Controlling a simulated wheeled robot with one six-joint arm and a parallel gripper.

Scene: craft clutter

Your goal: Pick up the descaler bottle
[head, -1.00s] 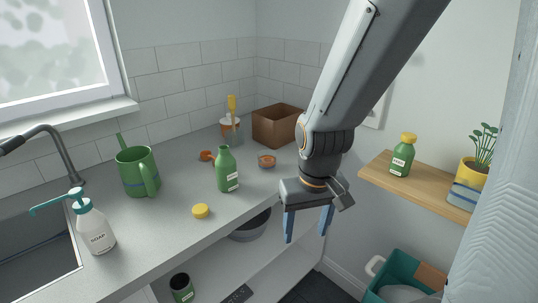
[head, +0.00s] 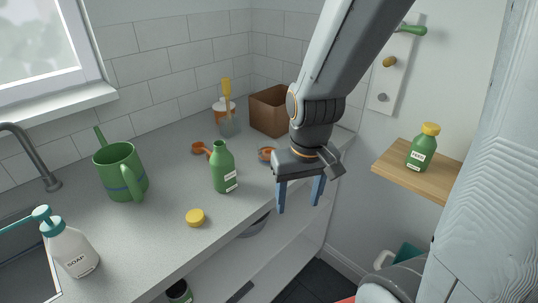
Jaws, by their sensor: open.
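Three green bottles show, and I cannot read their labels surely enough to tell which is the descaler. One green bottle (head: 223,170) stands upright and uncapped on the counter, with a white label. A second green bottle (head: 422,152) with a yellow cap stands on the wooden wall shelf at the right. A third, dark-topped bottle (head: 179,292) is partly cut off below the counter. My gripper (head: 299,206) is open and empty, fingers pointing down. It hangs by the counter's right end, right of the uncapped bottle and left of the shelf bottle, touching neither.
On the counter (head: 150,235) are a yellow cap (head: 195,217), a green watering can (head: 121,172), a soap bottle (head: 70,249), a brown box (head: 269,112), a jar (head: 225,118) and small orange items. The wooden shelf (head: 400,173) is clear left of its bottle. Hooks hang above it.

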